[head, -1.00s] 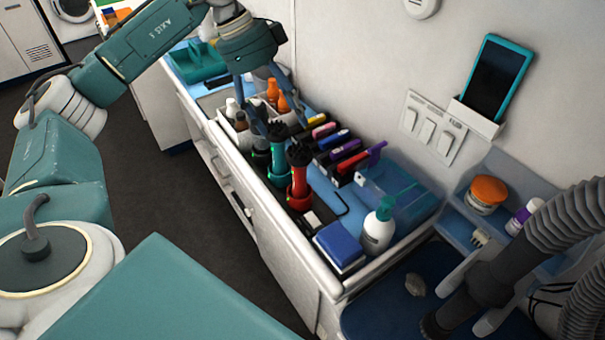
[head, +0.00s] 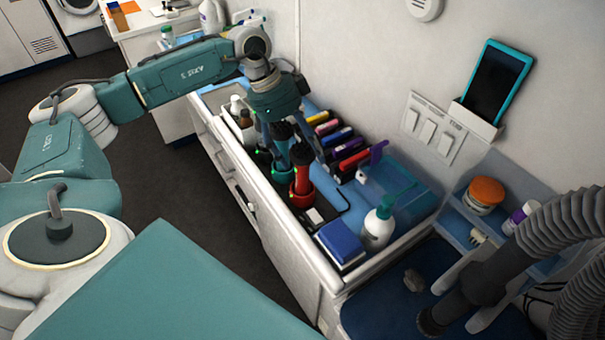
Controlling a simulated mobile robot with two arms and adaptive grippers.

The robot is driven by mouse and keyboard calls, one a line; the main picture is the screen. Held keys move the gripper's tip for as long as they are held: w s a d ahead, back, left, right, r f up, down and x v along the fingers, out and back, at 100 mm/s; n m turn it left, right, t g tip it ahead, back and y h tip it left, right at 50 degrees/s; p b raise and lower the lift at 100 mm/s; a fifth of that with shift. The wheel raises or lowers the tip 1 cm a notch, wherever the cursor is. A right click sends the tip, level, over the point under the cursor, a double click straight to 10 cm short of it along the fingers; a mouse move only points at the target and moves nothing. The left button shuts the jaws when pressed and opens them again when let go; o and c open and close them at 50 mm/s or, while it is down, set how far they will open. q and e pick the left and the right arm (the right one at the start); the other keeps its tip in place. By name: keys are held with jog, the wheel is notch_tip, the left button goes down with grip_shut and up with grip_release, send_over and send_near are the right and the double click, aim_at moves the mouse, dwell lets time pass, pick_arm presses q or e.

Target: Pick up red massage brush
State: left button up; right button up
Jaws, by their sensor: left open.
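The red massage brush (head: 302,184) stands upright in the open tray on the counter, with its dark head at the top. A teal brush (head: 282,163) stands just behind and left of it, partly hidden. My left gripper (head: 290,148) points down over the brushes from above, open, with its fingers around the level of their heads. The fingers overlap the dark heads in the picture, so I cannot tell whether they touch either brush. My right gripper is out of view.
A row of coloured clipper-like tools (head: 340,145) lies right of the brushes. A white pump bottle (head: 378,226) and a blue block (head: 341,241) stand nearer. Small bottles (head: 246,120) stand behind left. A corrugated hose (head: 530,240) crosses the right side.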

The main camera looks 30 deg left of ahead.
pick_arm(q)
jog(key=shift+r, duration=0.1)
grip_shut()
dwell(0.3)
